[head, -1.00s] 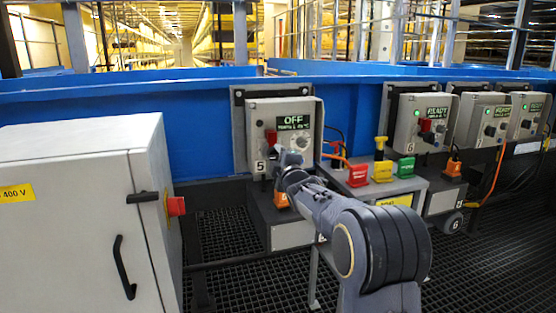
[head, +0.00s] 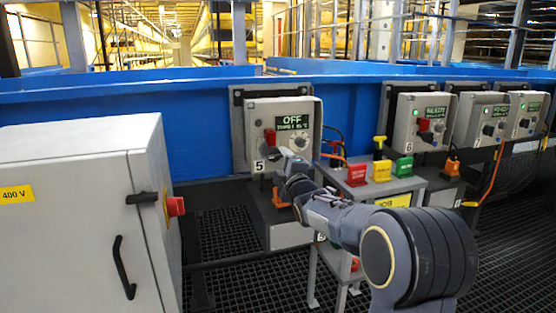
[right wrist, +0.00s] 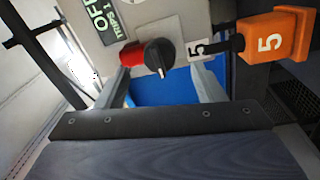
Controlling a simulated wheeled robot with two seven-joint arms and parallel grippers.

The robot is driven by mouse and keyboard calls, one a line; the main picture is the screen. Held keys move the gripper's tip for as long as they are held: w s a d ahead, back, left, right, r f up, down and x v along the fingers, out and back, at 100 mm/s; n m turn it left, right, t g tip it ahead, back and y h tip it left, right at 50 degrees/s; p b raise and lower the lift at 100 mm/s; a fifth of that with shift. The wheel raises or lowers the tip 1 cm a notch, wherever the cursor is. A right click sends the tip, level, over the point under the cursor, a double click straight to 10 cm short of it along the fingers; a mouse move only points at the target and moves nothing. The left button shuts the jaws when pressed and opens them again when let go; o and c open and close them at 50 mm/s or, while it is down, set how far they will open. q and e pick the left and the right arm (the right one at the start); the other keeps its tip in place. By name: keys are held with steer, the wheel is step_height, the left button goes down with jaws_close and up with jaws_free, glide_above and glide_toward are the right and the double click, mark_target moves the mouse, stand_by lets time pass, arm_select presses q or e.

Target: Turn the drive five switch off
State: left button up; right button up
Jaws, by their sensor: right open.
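The drive five box (head: 253,112) is grey, hangs on the blue conveyor side and carries the label 5. Its display (head: 293,122) reads OFF. A red part (head: 270,137) shows on its front. In the right wrist view, a black rotary knob (right wrist: 159,56) sits beside the red part (right wrist: 132,54), with the display (right wrist: 103,20) at the left. My right gripper (head: 285,160) is just in front of the box's lower face. In the wrist view its fingers (right wrist: 162,80) are apart, with nothing held between them. My left gripper is out of view.
An orange tag (right wrist: 272,35) marked 5 hangs by the box. A grey stand with red (head: 357,173), yellow (head: 382,170) and green (head: 402,165) blocks stands to the right. Other drive boxes (head: 405,115) are farther right. A grey cabinet (head: 75,220) fills the left.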

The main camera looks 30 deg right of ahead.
steer(key=v, duration=0.3)
stand_by(0.5)
steer(key=s+a+f+m+g+y, duration=0.3)
steer(key=s+a+f+m+g, duration=0.25)
steer(key=s, duration=0.65)
steer(key=s+a+f+m+g+y, duration=0.2)
steer(key=s+a+f+m+g, duration=0.15)
steer(key=s+a+f, duration=0.65)
steer(key=s+a+f+m+g+y, duration=0.35)
steer(key=s+a+m, duration=0.2)
steer(key=s, duration=0.95)
step_height(320, 180, up, 35)
steer(key=p, duration=3.5)
steer(key=shift+d+f, duration=0.2)
steer(key=shift+d, duration=0.1)
